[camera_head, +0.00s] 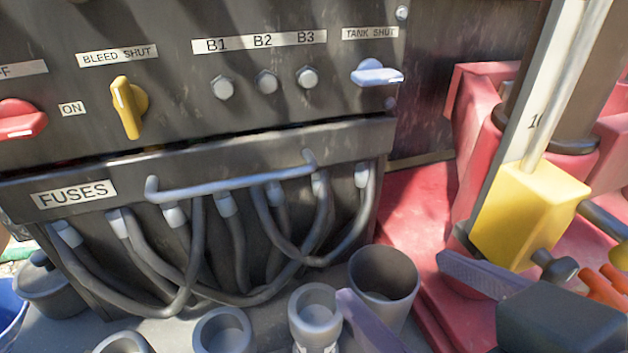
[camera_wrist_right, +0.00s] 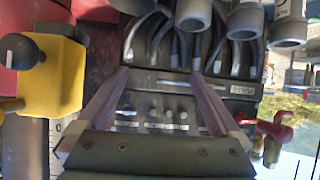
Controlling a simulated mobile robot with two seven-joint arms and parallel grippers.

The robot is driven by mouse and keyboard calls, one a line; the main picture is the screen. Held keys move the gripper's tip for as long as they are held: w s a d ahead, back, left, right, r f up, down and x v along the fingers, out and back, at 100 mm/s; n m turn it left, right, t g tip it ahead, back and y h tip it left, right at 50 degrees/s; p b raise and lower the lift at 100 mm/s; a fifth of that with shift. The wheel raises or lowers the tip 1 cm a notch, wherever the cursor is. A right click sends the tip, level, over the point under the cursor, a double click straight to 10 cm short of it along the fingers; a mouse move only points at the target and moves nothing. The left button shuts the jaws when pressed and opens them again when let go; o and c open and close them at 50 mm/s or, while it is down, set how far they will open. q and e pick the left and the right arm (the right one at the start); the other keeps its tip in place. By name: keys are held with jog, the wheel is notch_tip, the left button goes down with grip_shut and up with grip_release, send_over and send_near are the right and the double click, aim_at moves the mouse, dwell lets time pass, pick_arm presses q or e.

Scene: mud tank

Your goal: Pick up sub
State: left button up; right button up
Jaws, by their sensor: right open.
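Several grey hollow cylinders stand on the surface below the fuse panel; which one is the sub I cannot tell. The widest, a dark open cylinder (camera_head: 385,285), stands at the right of the row. Left of it are a narrower cylinder with a white label (camera_head: 315,310) and a plain grey one (camera_head: 222,330). Some show cut off at the top of the right wrist view (camera_wrist_right: 193,16). My right gripper (camera_head: 412,298) is open and empty, its fingers either side of the dark cylinder in the picture, one partly in front of it. My left gripper is not in view.
The black fuse panel (camera_head: 120,180) with hanging cables and a bar handle rises behind the cylinders. A yellow block on a post (camera_head: 525,215) and red metal parts (camera_head: 410,205) stand at the right. A lidded grey pot (camera_head: 45,290) is at the left.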

jog(key=n+y+b, duration=0.1)
jog(key=y+b, duration=0.1)
jog(key=b, duration=0.6)
send_near(306, 303)
jog(key=shift+w+d+f+t, duration=0.1)
jog(key=shift+f+t, duration=0.25)
jog(key=shift+t, duration=0.05)
jog(key=shift+f+y+b, duration=0.1)
jog(key=shift+y+b, duration=0.2)
jog(key=shift+b, duration=0.1)
jog(key=x, duration=0.4)
jog(key=shift+w+a+b, duration=0.25)
jog(key=shift+a+b, duration=0.05)
jog(key=shift+a, duration=0.05)
jog(key=b+x, duration=0.1)
jog(key=x, duration=0.3)
jog(key=shift+w+f, duration=0.15)
jog(key=shift+w+a+f, duration=0.15)
jog(key=shift+w+a, duration=0.1)
jog(key=shift+w, duration=0.1)
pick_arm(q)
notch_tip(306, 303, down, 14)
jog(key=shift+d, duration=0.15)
pick_arm(e)
grip_shut()
